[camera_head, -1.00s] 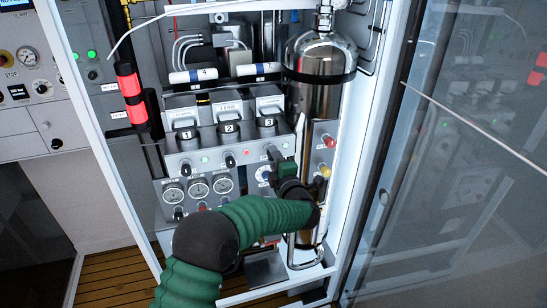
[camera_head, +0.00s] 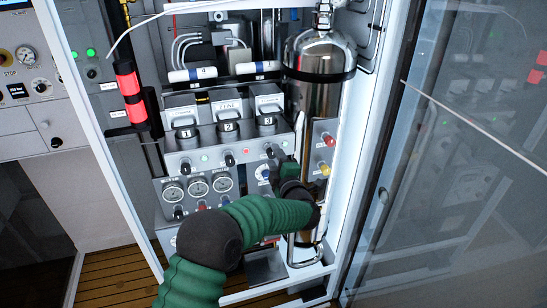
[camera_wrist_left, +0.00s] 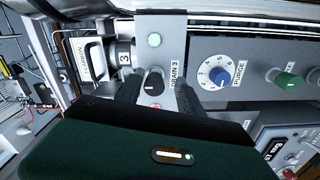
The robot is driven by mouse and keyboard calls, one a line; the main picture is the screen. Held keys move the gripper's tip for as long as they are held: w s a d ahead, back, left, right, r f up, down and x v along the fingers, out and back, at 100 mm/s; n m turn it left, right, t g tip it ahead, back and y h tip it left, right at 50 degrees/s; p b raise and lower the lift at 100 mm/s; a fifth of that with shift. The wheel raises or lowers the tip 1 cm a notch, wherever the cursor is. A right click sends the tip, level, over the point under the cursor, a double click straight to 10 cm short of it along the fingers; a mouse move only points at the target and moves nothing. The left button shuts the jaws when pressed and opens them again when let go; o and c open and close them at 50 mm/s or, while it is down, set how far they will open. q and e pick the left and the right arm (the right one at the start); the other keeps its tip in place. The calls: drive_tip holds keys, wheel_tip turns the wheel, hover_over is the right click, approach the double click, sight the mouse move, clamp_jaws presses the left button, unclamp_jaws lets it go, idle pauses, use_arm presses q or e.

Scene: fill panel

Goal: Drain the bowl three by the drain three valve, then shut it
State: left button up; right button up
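Bowl three (camera_head: 266,122) is the rightmost of the row of numbered bowls in the head view. Its number 3 and pale handle (camera_wrist_left: 95,60) show at the left in the left wrist view. The drain three valve is a small black knob (camera_wrist_left: 153,82) beside the label "DRAIN 3", with a pale green lamp (camera_wrist_left: 154,40) above it. My left gripper (camera_wrist_left: 158,88) is open, with one finger on each side of the knob. Gaps show between the fingers and the knob. In the head view my left gripper (camera_head: 279,160) is at the right end of the knob row and partly covers it.
Drain knobs one (camera_head: 184,165) and two (camera_head: 230,160) are to the left. Gauges (camera_head: 198,187) sit below. The blue purge knob (camera_wrist_left: 219,78) and a green knob (camera_wrist_left: 288,81) are nearby. A steel cylinder (camera_head: 318,95) stands right of the bowls, inside the white cabinet frame (camera_head: 371,150).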

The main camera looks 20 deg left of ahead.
use_arm(q)
drive_tip(key=shift+r, duration=0.1)
drive_tip(key=shift+r, duration=0.1)
drive_tip(key=shift+s+d, duration=0.1)
drive_tip(key=b+v, duration=0.3)
drive_tip(key=v, duration=1.3)
drive_tip(key=shift+s+d, duration=0.15)
drive_tip(key=shift+d, duration=0.05)
